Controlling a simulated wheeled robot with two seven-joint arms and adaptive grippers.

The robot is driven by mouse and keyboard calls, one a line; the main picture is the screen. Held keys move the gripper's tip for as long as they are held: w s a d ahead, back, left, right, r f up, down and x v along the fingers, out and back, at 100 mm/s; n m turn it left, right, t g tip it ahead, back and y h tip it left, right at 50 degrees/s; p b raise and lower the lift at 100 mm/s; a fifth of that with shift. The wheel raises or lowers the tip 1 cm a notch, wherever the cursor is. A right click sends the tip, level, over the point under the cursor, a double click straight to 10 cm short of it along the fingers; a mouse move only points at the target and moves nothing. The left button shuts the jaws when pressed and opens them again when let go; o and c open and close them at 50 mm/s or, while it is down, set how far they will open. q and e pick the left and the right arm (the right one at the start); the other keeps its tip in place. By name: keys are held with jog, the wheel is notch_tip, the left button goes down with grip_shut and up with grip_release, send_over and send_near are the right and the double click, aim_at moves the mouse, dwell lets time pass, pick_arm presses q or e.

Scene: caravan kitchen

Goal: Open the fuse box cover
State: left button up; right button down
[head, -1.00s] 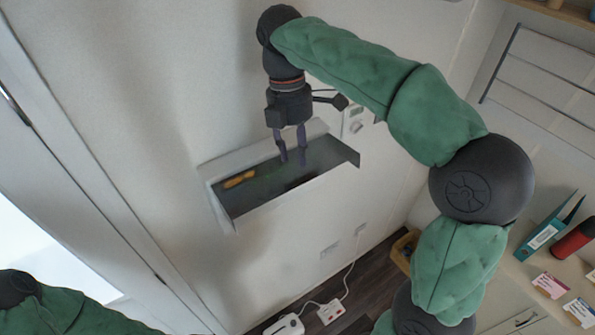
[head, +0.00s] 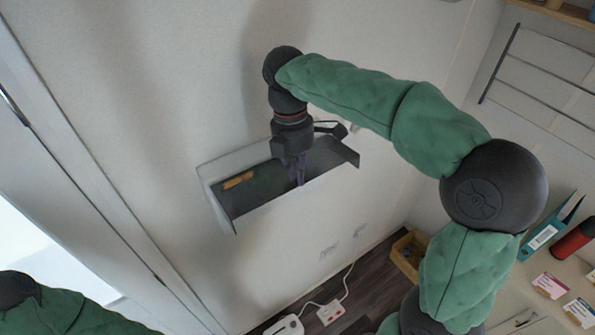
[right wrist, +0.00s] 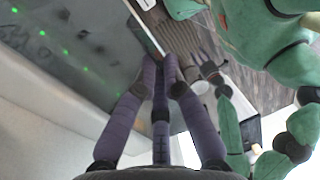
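The fuse box is a white-framed box (head: 222,206) on the wall, in the middle of the head view. Its front is a dark, glossy panel (head: 262,192), which I take to be the cover; an orange strip shows at its left. In the right wrist view the dark panel (right wrist: 75,50) shows green lights and a pale edge near my fingertips. My right gripper (head: 299,182) is at the panel's lower edge, right of its middle. Its fingers are drawn together (right wrist: 162,68); I cannot tell whether they pinch the edge.
Sockets (head: 328,252) sit on the wall below the box. A white power strip (head: 331,312) with a cable lies on the dark floor beside a wooden crate (head: 404,262). A counter with a teal folder (head: 545,236) and red cylinder (head: 574,238) is at right.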

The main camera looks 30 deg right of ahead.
jog(key=s+f+t+b, duration=0.1)
jog(key=b, duration=0.1)
jog(key=f+b, duration=0.2)
jog(key=b, duration=0.1)
jog(key=s+f+t+b, duration=0.1)
jog(key=b, duration=0.1)
jog(key=shift+s+f+t, duration=0.3)
jog(key=shift+f, duration=0.05)
jog(key=c, duration=1.4)
grip_release()
jog(key=shift+d, duration=0.1)
jog(key=shift+o, duration=0.2)
jog(key=shift+s, duration=0.1)
jog(key=shift+r, duration=0.1)
